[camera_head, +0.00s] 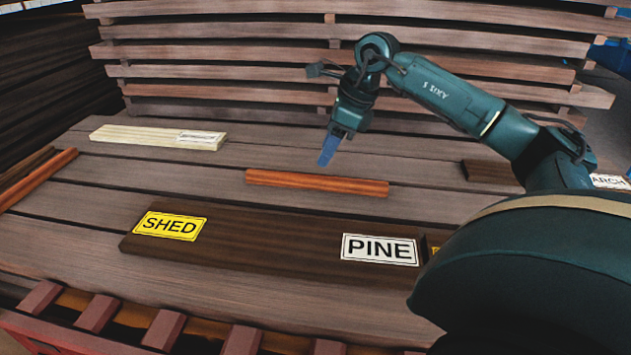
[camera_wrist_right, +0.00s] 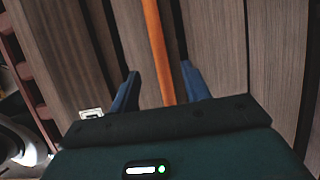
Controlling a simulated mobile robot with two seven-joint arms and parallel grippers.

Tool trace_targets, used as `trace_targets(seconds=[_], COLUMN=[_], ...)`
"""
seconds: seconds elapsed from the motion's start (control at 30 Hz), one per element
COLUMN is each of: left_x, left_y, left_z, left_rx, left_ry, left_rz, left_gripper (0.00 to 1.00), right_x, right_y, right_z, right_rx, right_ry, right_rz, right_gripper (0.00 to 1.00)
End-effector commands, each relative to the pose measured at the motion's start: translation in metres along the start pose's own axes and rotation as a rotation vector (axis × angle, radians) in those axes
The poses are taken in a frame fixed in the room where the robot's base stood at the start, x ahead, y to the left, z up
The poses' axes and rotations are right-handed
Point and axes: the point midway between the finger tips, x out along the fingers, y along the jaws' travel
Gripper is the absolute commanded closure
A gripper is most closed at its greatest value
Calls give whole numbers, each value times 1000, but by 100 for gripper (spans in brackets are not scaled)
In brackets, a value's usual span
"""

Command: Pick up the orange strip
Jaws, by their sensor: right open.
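The orange strip (camera_head: 316,182) lies flat on the dark wooden planks near the middle of the head view. In the right wrist view the strip (camera_wrist_right: 157,50) runs up the picture between the two blue fingers. My right gripper (camera_head: 327,152) is above the strip with its fingers pointing down. The fingers also show in the right wrist view (camera_wrist_right: 160,90), spread apart on either side of the strip, with no contact visible. My left gripper is not in view.
A dark board (camera_head: 270,240) with SHED (camera_head: 170,226) and PINE (camera_head: 380,249) labels lies in front. A pale board (camera_head: 150,136) lies at the back left. Another orange-brown strip (camera_head: 38,180) lies at the far left. Stacked boards (camera_head: 230,73) stand behind.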

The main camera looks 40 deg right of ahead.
Motion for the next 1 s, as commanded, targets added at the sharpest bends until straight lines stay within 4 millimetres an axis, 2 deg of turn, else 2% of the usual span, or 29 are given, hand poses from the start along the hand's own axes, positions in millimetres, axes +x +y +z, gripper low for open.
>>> trace_targets(seconds=[0.1, 0.27, 0.6, 0.87, 1.0], left_x=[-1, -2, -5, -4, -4], left_y=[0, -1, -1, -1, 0], left_z=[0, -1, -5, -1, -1], left_rx=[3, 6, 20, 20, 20], left_ry=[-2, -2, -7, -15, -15], left_rz=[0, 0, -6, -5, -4], left_gripper=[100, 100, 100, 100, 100], right_x=[16, 25, 70, 74, 74], right_y=[0, 0, 2, 1, 1], right_z=[0, 0, -2, -3, -3], right_rx=[1, 0, 0, 0, 0], right_ry=[1, 0, 0, -1, -1], right_rz=[2, 0, 2, 0, 0], right_gripper=[53, 53, 53, 53, 62])
